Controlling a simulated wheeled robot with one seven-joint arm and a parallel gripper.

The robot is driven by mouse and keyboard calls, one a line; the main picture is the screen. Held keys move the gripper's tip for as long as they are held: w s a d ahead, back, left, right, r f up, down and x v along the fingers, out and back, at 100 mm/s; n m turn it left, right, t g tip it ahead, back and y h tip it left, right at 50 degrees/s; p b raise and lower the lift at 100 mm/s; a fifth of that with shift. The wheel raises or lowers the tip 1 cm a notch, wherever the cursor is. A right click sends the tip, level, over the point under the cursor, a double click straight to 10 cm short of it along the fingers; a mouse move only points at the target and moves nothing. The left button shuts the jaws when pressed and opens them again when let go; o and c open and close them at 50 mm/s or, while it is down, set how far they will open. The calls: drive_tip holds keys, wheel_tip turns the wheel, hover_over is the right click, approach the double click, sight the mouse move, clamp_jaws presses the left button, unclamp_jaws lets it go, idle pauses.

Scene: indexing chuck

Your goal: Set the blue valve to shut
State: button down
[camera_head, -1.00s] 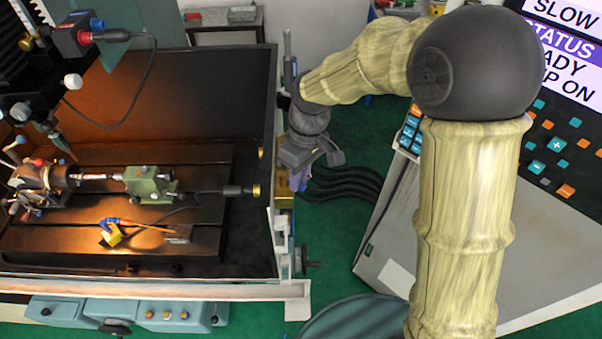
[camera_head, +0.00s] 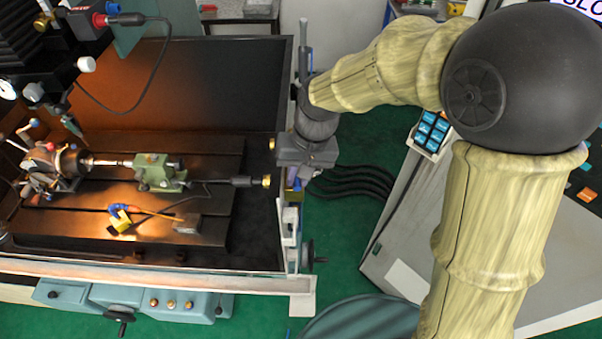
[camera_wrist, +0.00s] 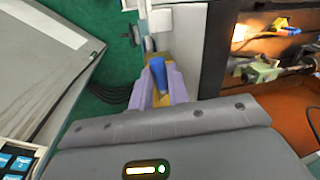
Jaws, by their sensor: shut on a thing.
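The blue valve handle (camera_wrist: 157,70) shows in the wrist view between the two purple fingers of my gripper (camera_wrist: 158,78). The fingers are shut on it from both sides. A brass-coloured part (camera_wrist: 158,57) shows around and beyond the handle. In the head view my gripper (camera_head: 296,176) points down at the right end of the machine bed. There my wrist and fingers hide most of the valve, and I cannot read its set position.
A machine enclosure with a chuck (camera_head: 60,165), a green tailstock (camera_head: 158,172) and a yellow-and-blue tool (camera_head: 122,217) lies left of my gripper. Black hoses (camera_head: 350,185) run along the green floor to its right. A grey control console (camera_head: 425,225) stands further right.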

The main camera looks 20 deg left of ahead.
drive_tip(key=shift+a+r, duration=0.1)
idle(0.3)
drive_tip(key=c, duration=1.3)
unclamp_jaws()
drive_tip(key=shift+c, duration=0.2)
